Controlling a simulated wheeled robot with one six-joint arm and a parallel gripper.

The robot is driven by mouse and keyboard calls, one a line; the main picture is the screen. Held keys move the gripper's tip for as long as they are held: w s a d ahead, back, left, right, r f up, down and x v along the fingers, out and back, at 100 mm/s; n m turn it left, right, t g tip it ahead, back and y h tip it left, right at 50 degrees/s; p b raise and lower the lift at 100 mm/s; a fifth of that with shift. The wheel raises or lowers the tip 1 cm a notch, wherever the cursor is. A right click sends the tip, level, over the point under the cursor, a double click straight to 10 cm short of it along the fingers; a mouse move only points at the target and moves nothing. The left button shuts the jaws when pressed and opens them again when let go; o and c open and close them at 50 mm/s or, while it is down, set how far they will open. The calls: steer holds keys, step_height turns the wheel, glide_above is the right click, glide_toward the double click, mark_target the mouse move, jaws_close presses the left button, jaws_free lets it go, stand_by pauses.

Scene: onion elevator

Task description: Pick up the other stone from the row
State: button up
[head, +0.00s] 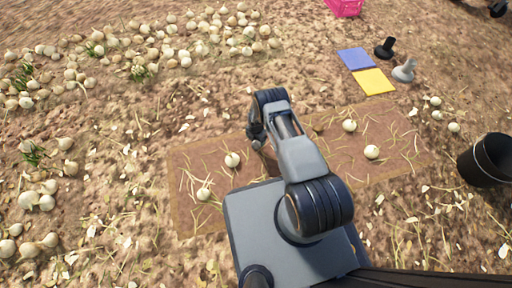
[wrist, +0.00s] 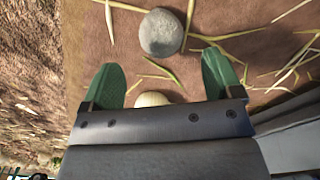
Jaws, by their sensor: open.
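A grey rounded stone (wrist: 161,33) lies on brown ground at the top of the wrist view, just beyond my fingertips. My gripper (wrist: 162,68) is open and empty, with its two green fingers spread apart. A pale onion-like round thing (wrist: 152,98) shows partly between the fingers, its lower part hidden by the gripper body. In the head view my arm reaches over a brown mat (head: 190,165) and hides its middle. I cannot make out the stone there.
Pale onions (head: 232,160) lie scattered on the mat with straw. A blue square (head: 355,58), yellow square (head: 373,81), black knob (head: 385,48) and grey knob (head: 404,70) are beyond it. A black bucket (head: 488,160) stands right; a pink crate (head: 344,6) is at the top.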

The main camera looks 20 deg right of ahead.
mark_target(256, 143)
steer(key=shift+s+f+b, duration=0.1)
steer(key=shift+f+b, duration=1.75)
steer(key=shift+f, duration=1.45)
steer(key=shift+r, duration=0.1)
steer(key=shift+c, duration=0.5)
steer(key=c, duration=1)
